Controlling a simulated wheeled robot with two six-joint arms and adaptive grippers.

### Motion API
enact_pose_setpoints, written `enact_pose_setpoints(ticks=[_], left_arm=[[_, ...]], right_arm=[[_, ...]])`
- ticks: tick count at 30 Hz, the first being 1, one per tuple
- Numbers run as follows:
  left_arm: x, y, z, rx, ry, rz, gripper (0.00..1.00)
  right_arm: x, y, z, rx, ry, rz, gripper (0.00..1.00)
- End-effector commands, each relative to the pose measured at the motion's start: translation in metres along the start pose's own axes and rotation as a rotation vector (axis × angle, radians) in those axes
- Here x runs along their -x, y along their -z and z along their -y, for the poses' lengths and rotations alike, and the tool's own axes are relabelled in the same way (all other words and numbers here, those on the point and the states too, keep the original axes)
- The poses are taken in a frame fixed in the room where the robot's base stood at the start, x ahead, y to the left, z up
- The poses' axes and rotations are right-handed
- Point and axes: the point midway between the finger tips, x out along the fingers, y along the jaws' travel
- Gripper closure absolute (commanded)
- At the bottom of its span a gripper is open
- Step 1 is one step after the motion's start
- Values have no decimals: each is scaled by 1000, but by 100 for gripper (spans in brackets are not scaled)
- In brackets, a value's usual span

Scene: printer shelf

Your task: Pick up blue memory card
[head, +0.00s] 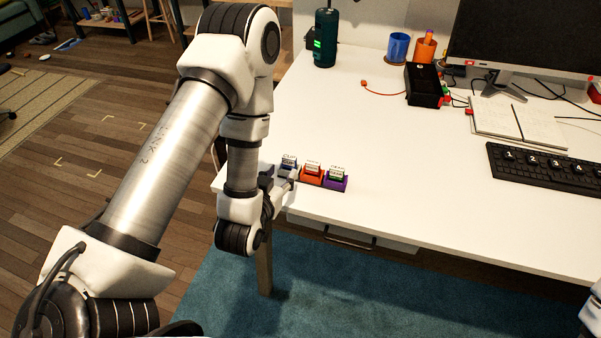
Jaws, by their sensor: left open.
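A row of small coloured holders stands at the left front corner of the white desk (400,185). The blue memory card (289,160) appears to be the small card with a pale label standing in the dark blue holder, left of the orange one. My left gripper (285,187) is at this holder, just in front of it and below the card. Its jaws are open, but the arm and wrist hide part of them. I cannot tell whether a finger touches the card. My right gripper is out of view.
An orange holder (311,175) and a purple holder (336,180), each with a card, stand close on the right. A keyboard (545,168), notebook (515,122), black box (424,86) and green bottle (325,38) are farther off. The desk's middle is clear.

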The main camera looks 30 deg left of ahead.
Motion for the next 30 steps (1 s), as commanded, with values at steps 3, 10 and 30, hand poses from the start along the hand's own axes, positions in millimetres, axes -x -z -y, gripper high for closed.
enact_pose_setpoints(ticks=[3, 10, 30], left_arm=[[-16, 1, 0, 2, 0, -4, 56], [-51, 4, 1, 0, 0, -3, 56], [-75, 1, 1, 0, -1, 1, 83]], right_arm=[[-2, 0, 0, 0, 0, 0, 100], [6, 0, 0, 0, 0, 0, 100], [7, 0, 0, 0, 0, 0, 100]])
